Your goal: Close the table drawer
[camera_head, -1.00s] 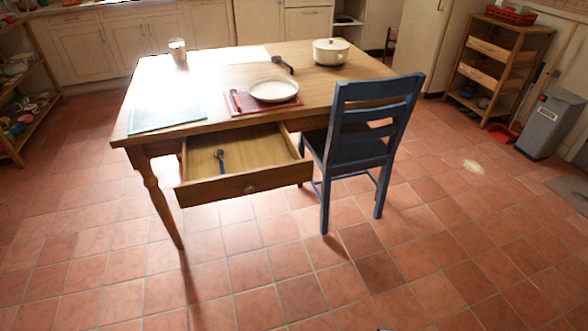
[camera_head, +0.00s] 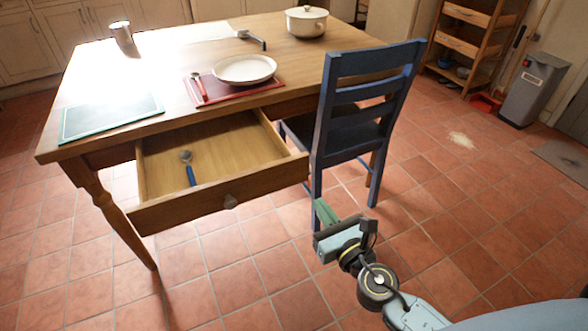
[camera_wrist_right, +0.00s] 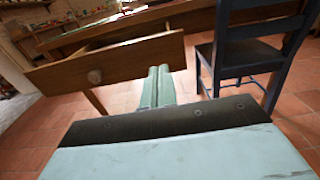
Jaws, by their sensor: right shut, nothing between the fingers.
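The wooden table drawer (camera_head: 222,194) is pulled well out of the table (camera_head: 184,87) in the head view. A spoon with a blue handle (camera_head: 188,168) lies inside it. My left gripper is not in view.
A blue chair (camera_head: 352,115) stands close to the drawer's right side, near my right gripper. The tiled floor in front is clear.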

